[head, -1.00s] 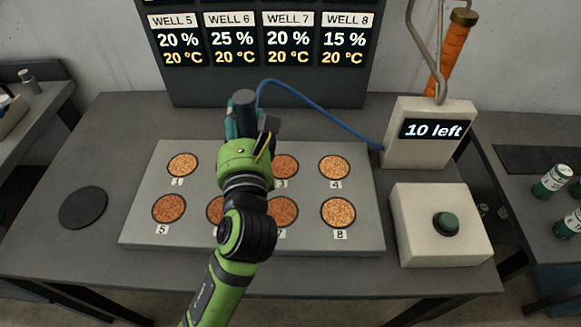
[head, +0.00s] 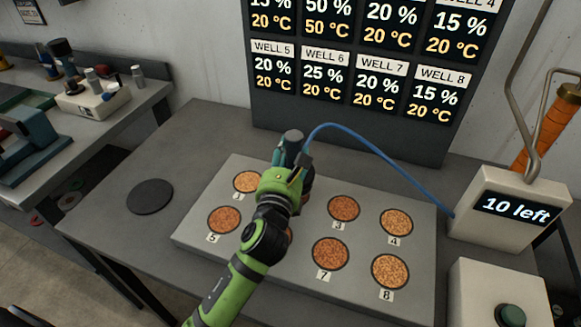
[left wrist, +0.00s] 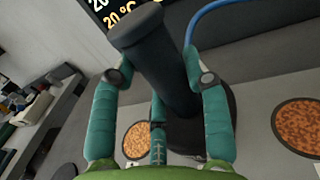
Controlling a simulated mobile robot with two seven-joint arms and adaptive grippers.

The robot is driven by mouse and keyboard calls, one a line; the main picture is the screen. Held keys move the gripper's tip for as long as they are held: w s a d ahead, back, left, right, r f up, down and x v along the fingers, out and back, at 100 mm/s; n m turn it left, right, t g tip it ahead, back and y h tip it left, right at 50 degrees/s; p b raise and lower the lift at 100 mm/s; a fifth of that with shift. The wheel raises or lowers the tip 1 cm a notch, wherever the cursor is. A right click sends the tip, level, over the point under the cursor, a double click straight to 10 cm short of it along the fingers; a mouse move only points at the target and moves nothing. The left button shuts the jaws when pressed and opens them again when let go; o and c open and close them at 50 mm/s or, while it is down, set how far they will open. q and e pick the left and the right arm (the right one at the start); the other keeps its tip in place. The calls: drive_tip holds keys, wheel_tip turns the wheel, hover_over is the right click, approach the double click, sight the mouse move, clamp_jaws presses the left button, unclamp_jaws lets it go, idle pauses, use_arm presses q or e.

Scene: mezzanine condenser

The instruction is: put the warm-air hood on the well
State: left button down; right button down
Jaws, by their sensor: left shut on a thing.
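The warm-air hood (head: 293,136) is dark grey, with an upright handle and a blue hose (head: 365,142). My left gripper (head: 287,152) is shut on the handle, its teal fingers around it. In the left wrist view the hood (left wrist: 160,60) has a wide dark round base low over the grey block, between two visible wells; whether it touches the block I cannot tell. The well block (head: 196,232) has numbered wells with orange-brown grains. The hood and my arm hide well 2 and most of well 6. My right gripper is out of view.
A black round pad (head: 150,196) lies left of the block. The display board (head: 355,95) behind shows 50 % and 50 °C in the top row's second column.

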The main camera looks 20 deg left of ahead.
sight(291, 167)
use_arm(q)
drive_tip(key=shift+d+f+b, duration=0.1)
drive_tip(key=shift+f+b, duration=0.2)
drive_tip(key=shift+f, duration=1.4)
drive_tip(key=shift+f, duration=0.1)
drive_tip(key=c, duration=0.6)
unclamp_jaws()
drive_tip(key=shift+s+f, duration=0.1)
drive_tip(key=shift+f, duration=0.1)
drive_tip(key=shift+r, duration=0.15)
drive_tip(key=shift+s, duration=0.35)
drive_tip(key=s, duration=0.3)
drive_tip(key=s+d+b, duration=0.1)
drive_tip(key=s, duration=0.7)
drive_tip(key=shift+s+d+b, duration=0.1)
drive_tip(key=shift+d+b, duration=0.1)
drive_tip(key=shift+b, duration=0.15)
